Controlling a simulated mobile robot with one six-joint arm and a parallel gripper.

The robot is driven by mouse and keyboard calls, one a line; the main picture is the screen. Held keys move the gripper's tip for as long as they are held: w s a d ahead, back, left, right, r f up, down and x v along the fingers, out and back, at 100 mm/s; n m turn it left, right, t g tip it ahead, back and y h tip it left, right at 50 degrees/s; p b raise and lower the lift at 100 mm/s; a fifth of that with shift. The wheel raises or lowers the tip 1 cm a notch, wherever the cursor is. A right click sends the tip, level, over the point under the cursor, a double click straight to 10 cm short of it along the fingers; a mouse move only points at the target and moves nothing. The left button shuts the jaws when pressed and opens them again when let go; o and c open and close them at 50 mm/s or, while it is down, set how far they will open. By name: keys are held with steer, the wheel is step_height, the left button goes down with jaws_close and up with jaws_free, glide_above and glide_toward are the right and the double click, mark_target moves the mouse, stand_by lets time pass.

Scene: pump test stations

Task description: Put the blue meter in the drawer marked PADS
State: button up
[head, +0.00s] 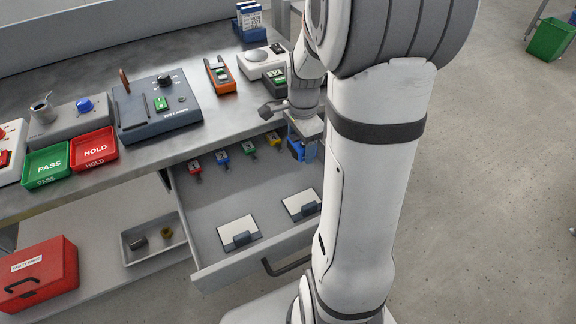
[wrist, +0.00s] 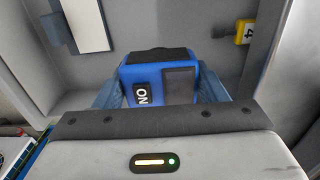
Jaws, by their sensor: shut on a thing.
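My gripper (head: 302,137) is shut on the blue meter (head: 298,151), above the right back part of an open grey drawer (head: 213,266). In the wrist view the blue meter (wrist: 159,82) sits between my two fingers (wrist: 158,90), with a dark top and a black tag with white letters. The drawer floor shows beyond it. Two white pads (head: 238,231) with dark clips lie toward the drawer's front. No drawer marking is readable. My arm hides the drawer's right end.
A red box (head: 38,274) stands lower left.

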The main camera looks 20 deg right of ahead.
mark_target(300, 169)
steer(key=shift+f+b, duration=0.6)
steer(key=shift+f, duration=2.15)
steer(key=shift+f, duration=0.2)
steer(key=o, duration=1.3)
steer(key=shift+c, duration=0.2)
steer(key=shift+r, duration=0.15)
